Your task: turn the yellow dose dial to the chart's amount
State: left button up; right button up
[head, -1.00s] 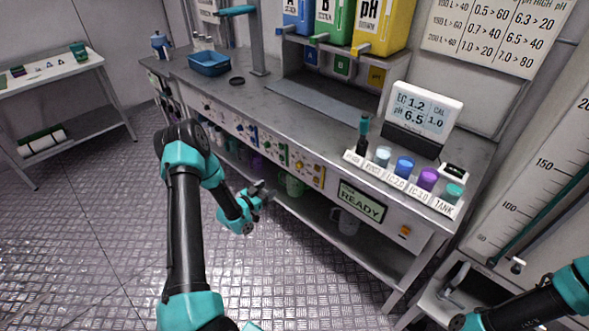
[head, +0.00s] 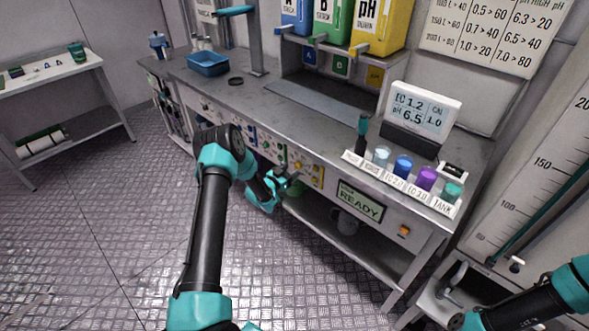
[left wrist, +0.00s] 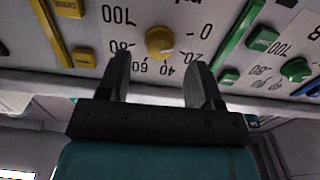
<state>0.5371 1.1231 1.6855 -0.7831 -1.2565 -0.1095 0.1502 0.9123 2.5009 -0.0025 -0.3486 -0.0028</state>
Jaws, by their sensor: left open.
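The yellow dose dial (left wrist: 160,43) shows in the left wrist view on a light panel, with a scale marked 0, 20, 40, 60, 80 and 100 around it. The picture has the numbers upside down. My left gripper (left wrist: 159,72) is open, its two dark fingers on either side of the dial's lower edge, empty. Where the dial points is too small to tell. In the head view my left gripper (head: 291,180) is at the bench front by the yellow panel (head: 316,180). The meter (head: 422,108) reads EC 1.2, pH 6.5.
Green controls (left wrist: 297,69) sit right of the dial in the wrist view. A READY screen (head: 361,203) is right of the yellow panel. Several cups stand in a labelled rack (head: 400,180) on the bench. A jug (head: 347,222) stands on the lower shelf. The floor in front is clear.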

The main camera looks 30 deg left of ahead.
aim_at(296, 167)
pick_arm(q)
jog(key=shift+x, duration=1.55)
jog(key=c, duration=0.9)
